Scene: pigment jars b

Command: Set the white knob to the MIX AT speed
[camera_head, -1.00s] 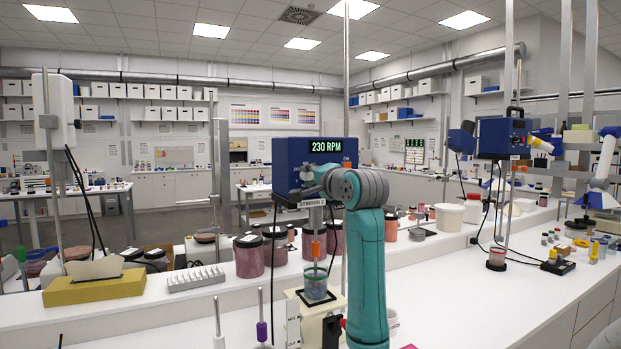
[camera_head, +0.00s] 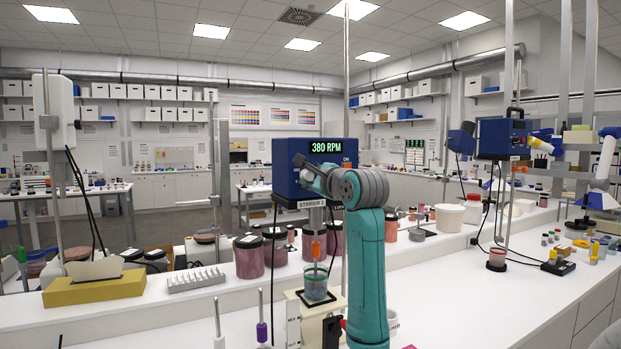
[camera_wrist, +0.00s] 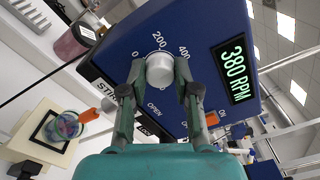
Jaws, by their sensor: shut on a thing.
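The blue stirrer (camera_head: 287,160) stands at the middle of the bench, and its green display (camera_head: 326,147) reads 380 RPM. In the wrist view the display (camera_wrist: 236,69) also reads 380 RPM. The white knob (camera_wrist: 160,70) sits on the stirrer's face, with the marks 0, 200 and 400 around it. My gripper (camera_wrist: 162,80) is shut on the knob, one finger at each side.
An orange ON switch (camera_wrist: 211,118) is close to the right finger. Several pigment jars (camera_head: 249,257) stand behind and left of the stirrer. A white tube rack (camera_head: 196,279) and a yellow box (camera_head: 93,290) are further left.

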